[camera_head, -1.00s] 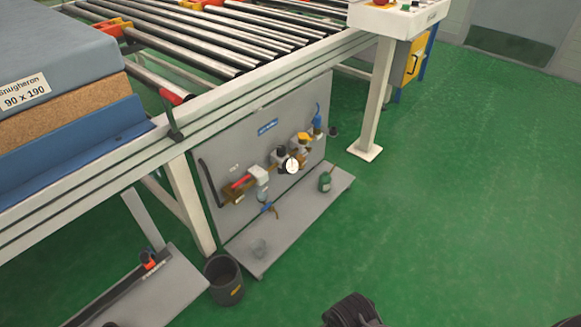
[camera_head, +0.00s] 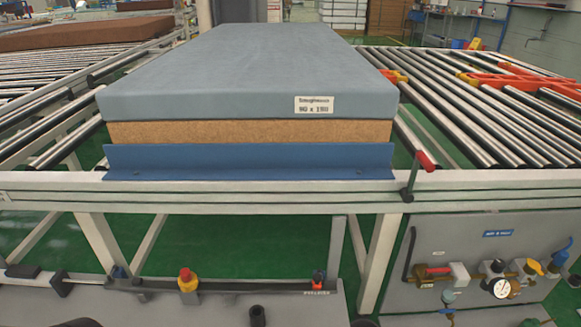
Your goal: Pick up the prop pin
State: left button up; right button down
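I cannot tell for sure which part is the prop pin. A lever with a red grip (camera_head: 425,161) stands tilted on the front rail, right of the mattress. Below, on a low grey plate (camera_head: 220,312), a dark bar (camera_head: 240,288) carries a yellow and red knob (camera_head: 187,280) and a small red-topped part (camera_head: 318,279). A short black cylinder (camera_head: 257,316) stands in front of the bar. Neither gripper shows clearly; a dark shape at the lower left edge is cut off and I cannot tell what it is.
A blue-grey mattress (camera_head: 240,70) lies on a brown layer (camera_head: 250,131) behind a blue angled plate (camera_head: 250,160). Roller conveyors (camera_head: 480,100) run on both sides. A grey panel with valves and a gauge (camera_head: 500,288) stands at lower right. Green floor shows beneath the frame.

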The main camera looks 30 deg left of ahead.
aim_at(185, 274)
jog(key=u, duration=1.95)
jog(key=i+j+z, duration=0.25)
jog(key=i+j, duration=0.8)
jog(key=i+l, duration=0.05)
jog(key=i, duration=0.05)
